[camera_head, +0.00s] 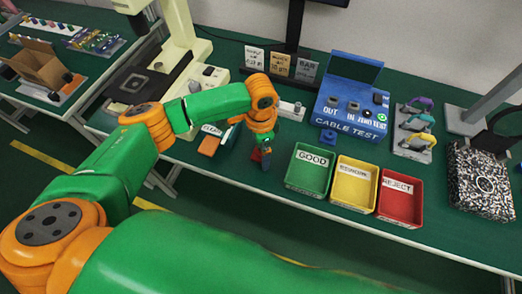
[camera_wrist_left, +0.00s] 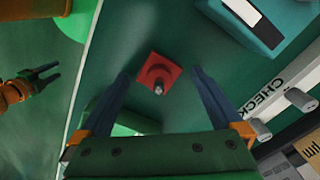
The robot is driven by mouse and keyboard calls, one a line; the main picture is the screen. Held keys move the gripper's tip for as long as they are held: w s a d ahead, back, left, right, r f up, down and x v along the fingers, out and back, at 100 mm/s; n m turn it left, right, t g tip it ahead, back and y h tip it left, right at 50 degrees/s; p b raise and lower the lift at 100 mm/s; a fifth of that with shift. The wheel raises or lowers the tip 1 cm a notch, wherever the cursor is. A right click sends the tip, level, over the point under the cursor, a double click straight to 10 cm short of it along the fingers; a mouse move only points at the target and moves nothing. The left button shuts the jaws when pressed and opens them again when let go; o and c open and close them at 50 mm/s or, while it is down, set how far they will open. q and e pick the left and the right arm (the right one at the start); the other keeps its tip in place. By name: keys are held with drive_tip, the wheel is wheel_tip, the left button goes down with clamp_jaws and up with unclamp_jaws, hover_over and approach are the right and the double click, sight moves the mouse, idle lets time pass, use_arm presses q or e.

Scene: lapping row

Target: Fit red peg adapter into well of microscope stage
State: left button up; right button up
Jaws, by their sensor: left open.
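The red peg adapter (camera_wrist_left: 150,66), a red square block with a grey peg on top, sits on the green bench top near its front edge. My left gripper (camera_wrist_left: 161,72) is open above it, with one finger on each side and the adapter between them, not gripped. In the head view the left gripper (camera_head: 266,160) points down and the adapter (camera_head: 256,155) shows only partly beside the fingers. The microscope stage (camera_head: 131,85) is a dark plate under the cream microscope (camera_head: 183,35), at left. My right gripper (camera_wrist_left: 48,74) shows small in the left wrist view, its fingers parted and empty.
Green (camera_head: 307,180), yellow (camera_head: 352,189) and red (camera_head: 398,203) bins stand right of the left gripper. Behind them is the blue cable tester (camera_head: 345,120). An orange item (camera_head: 209,146) lies left of the gripper. A CHECK-labelled fixture (camera_wrist_left: 267,88) stands near the adapter.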

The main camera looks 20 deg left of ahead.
use_arm(q)
drive_tip(key=shift+r, duration=0.15)
drive_tip(key=c, duration=1.3)
